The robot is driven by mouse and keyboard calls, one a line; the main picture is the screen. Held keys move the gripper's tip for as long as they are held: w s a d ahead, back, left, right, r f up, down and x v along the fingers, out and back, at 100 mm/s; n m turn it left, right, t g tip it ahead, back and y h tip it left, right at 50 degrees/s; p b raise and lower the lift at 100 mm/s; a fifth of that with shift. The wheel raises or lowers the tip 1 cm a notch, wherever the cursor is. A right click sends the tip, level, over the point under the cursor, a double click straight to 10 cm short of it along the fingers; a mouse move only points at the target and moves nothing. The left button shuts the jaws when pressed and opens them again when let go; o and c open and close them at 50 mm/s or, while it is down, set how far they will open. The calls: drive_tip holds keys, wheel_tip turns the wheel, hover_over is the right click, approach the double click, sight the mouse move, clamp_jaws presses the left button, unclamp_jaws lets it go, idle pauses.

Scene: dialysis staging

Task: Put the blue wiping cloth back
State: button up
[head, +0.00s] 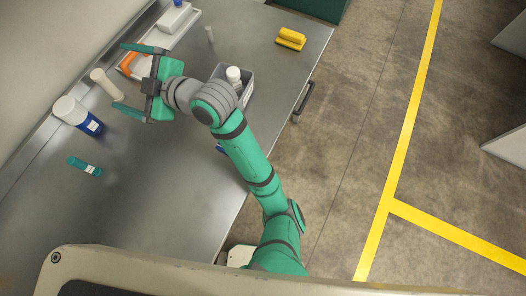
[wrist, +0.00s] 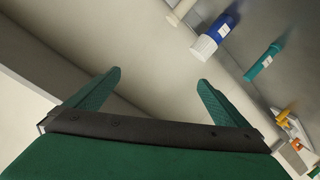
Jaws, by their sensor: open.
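My gripper (head: 119,77) is open and empty above the back left of the steel table (head: 140,200). Its two fingers are spread wide in the wrist view (wrist: 159,77), with nothing between them. A small patch of blue (head: 220,149) shows beside my arm on the table in the head view. My arm hides most of it, so I cannot tell if it is the blue wiping cloth. No cloth is clearly visible in the wrist view.
A blue-and-white bottle (head: 78,115), a pale cylinder (head: 104,83) and a teal tube (head: 84,166) are near my gripper. An orange item (head: 129,64) lies beyond. A grey bin (head: 248,86) holds a white bottle. A yellow block (head: 291,37) sits at the right edge. The front table is clear.

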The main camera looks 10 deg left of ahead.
drive_tip(key=w+d+f+m+t+h, duration=0.2)
drive_tip(key=w+d+f+m+t, duration=0.2)
drive_tip(key=d+m+t, duration=0.65)
drive_tip(key=s+d+f+m+h, duration=0.3)
drive_tip(key=d+f, duration=0.1)
drive_tip(key=s+d+f+m+h, duration=0.2)
drive_tip(key=d+f+m+h, duration=0.1)
drive_tip(key=d+f+m, duration=0.1)
drive_tip(key=s+d+f+m+t+h, duration=0.1)
drive_tip(key=s+d+f+m+h, duration=0.2)
drive_tip(key=f, duration=0.3)
drive_tip(key=shift+s+d+m+h, duration=0.3)
drive_tip(key=shift+s+d+m, duration=0.05)
drive_tip(key=shift+d+m, duration=0.35)
drive_tip(key=s+d+f, duration=0.1)
drive_tip(key=s+d, duration=0.1)
drive_tip(key=s+d+f+h, duration=0.1)
drive_tip(key=s+d, duration=0.1)
drive_tip(key=s, duration=0.1)
drive_tip(key=s+d+f+h, duration=0.1)
drive_tip(key=s+d, duration=0.1)
drive_tip(key=shift+s+f+m+g, duration=0.25)
drive_tip(key=shift+f+m, duration=0.1)
drive_tip(key=s+d+n+h, duration=0.1)
drive_tip(key=s+d, duration=0.6)
drive_tip(key=s, duration=0.4)
drive_tip(key=shift+s+d, duration=0.2)
drive_tip(key=shift+s, duration=0.05)
